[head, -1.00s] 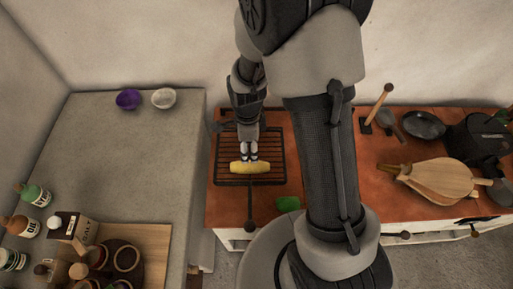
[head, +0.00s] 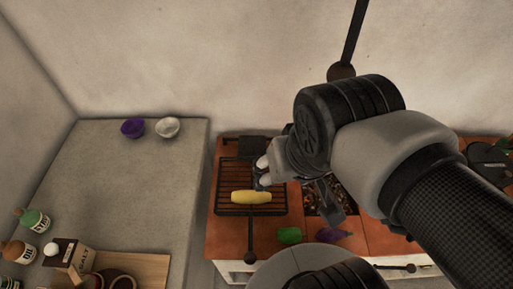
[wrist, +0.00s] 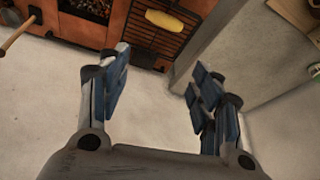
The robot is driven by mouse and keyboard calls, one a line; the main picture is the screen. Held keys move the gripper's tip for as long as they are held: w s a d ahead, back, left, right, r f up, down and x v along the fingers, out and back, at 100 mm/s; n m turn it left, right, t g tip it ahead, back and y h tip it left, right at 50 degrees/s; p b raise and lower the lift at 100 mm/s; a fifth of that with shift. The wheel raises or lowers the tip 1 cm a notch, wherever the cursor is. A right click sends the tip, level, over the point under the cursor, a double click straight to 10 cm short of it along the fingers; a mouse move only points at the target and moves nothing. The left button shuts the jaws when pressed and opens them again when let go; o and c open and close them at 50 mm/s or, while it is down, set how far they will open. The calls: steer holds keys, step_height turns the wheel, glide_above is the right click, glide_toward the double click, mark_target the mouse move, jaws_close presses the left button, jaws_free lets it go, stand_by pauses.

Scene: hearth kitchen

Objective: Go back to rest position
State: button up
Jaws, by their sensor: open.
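In the head view my gripper (head: 264,172) shows small beside my wrist, partly hidden by the arm. A yellow corn-like piece (head: 251,197) lies across the dark grill rack (head: 225,175) on the orange counter. Both also show at the top of the wrist view, the yellow piece (wrist: 164,20) apart from the fingers.
A green pepper-like item (head: 289,235) and a purple item (head: 332,235) lie at the counter's front.

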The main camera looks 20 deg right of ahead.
steer(key=shift+s+a+r+n, duration=0.15)
steer(key=shift+s+n, duration=0.2)
steer(key=shift+s, duration=0.05)
steer(key=shift+s+a+r+n, duration=0.1)
steer(key=shift+s+a+n, duration=0.05)
steer(key=shift+s+n, duration=0.2)
